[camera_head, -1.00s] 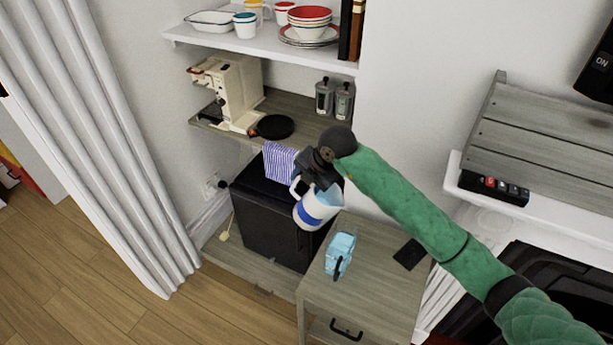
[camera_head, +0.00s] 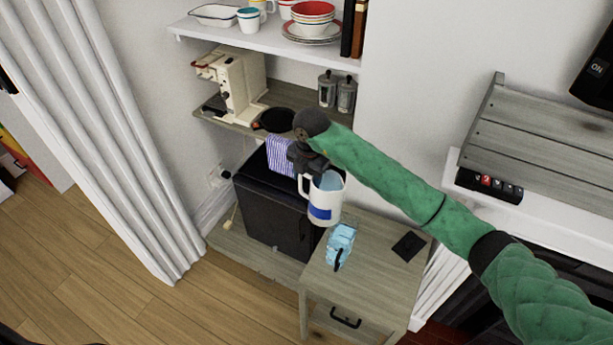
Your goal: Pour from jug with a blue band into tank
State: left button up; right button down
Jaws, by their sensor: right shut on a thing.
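The white jug with a blue band (camera_head: 321,211) hangs nearly upright in my right gripper (camera_head: 307,165), which is shut on its handle at the left side. Light blue shows inside its open top. The tank (camera_head: 341,239), a light-blue see-through box with a dark handle, stands on the small wooden cabinet (camera_head: 378,268). In the picture the jug is just above and left of the tank, apart from it. No stream is visible between them. My left gripper is not in view.
A black mini fridge (camera_head: 268,212) with a striped cloth (camera_head: 281,156) stands behind the jug. A coffee machine (camera_head: 237,84), black pan (camera_head: 274,120) and two canisters (camera_head: 337,92) are on the shelf above. A flat black item (camera_head: 408,245) lies right of the tank.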

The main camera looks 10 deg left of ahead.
jog(key=shift+r+p, duration=0.4)
jog(key=shift+r, duration=1.65)
